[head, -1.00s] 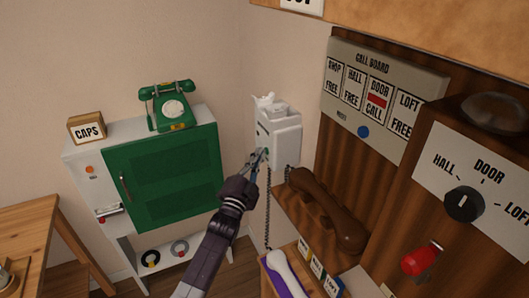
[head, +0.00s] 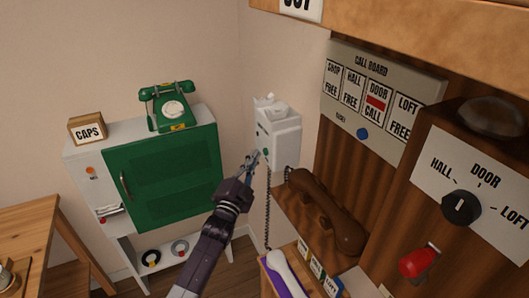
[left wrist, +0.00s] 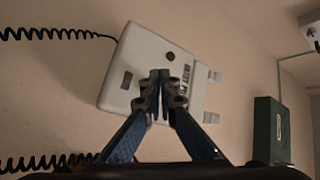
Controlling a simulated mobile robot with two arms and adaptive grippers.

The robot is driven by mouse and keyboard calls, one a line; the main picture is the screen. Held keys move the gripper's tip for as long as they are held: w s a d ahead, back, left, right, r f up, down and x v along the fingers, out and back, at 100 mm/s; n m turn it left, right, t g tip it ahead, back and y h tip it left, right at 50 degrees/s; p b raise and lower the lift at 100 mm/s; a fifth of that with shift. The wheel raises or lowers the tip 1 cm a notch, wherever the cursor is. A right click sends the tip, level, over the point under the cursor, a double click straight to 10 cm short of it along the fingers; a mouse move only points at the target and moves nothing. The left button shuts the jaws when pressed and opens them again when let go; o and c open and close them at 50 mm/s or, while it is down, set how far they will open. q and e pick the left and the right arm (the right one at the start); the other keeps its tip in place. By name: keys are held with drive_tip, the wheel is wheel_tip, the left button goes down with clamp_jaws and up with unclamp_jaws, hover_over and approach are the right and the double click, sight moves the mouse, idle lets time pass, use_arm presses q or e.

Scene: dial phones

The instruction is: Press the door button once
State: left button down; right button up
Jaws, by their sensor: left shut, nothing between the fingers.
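A white wall unit (head: 280,132) hangs on the wall near the corner, with a small green button (head: 266,152) on its front. My left gripper (head: 254,158) is shut and empty, its tips just left of the green button and apparently a little off it. In the left wrist view the shut fingers (left wrist: 160,82) cover part of the white unit (left wrist: 122,72), and the green button cannot be made out there. The call board (head: 385,95) shows a red mark and CALL under DOOR, and FREE under the others. My right gripper is not in view.
A dark cord hangs below the unit beside a brown handset (head: 328,212). A selector knob (head: 461,207) and a red lever (head: 417,262) are at the right. A green phone (head: 168,106) stands on a cabinet (head: 165,175) at the left. Air between cabinet and unit is free.

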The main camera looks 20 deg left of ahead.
use_arm(q)
drive_tip(key=s+a+p, duration=0.1)
drive_tip(key=s+a, duration=0.2)
drive_tip(key=shift+s+a+p, duration=0.15)
drive_tip(key=shift+s+p, duration=0.2)
drive_tip(key=shift+s, duration=0.05)
idle(0.6)
